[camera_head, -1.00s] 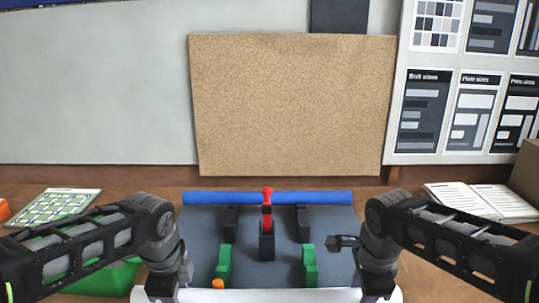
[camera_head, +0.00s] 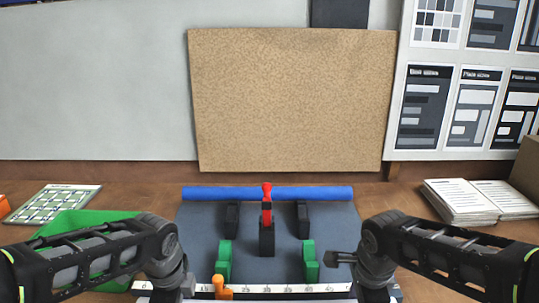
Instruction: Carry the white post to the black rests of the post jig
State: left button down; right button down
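The white post is not clearly shown. White patches (camera_head: 397,292) stick out beside my wrists at the bottom edge and may be its ends. The post jig (camera_head: 200,222) is a grey base in the centre. Its two black rests (camera_head: 232,217) (camera_head: 303,219) stand toward the back. Two green rests (camera_head: 225,262) (camera_head: 311,263) stand nearer me. My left gripper (camera_head: 166,293) and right gripper (camera_head: 374,293) point down at either side of the jig's front. Their fingertips are cut off by the frame, so their grip is hidden.
A blue bar (camera_head: 320,193) lies across the jig's back. A red-topped black upright (camera_head: 267,236) stands mid-jig. A marked white strip (camera_head: 280,289) and an orange piece (camera_head: 222,288) are at the front.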

pick_arm(q)
jog(key=shift+f, duration=0.7)
pick_arm(e)
jog(key=shift+f, duration=0.65)
pick_arm(q)
jog(key=shift+r, duration=0.1)
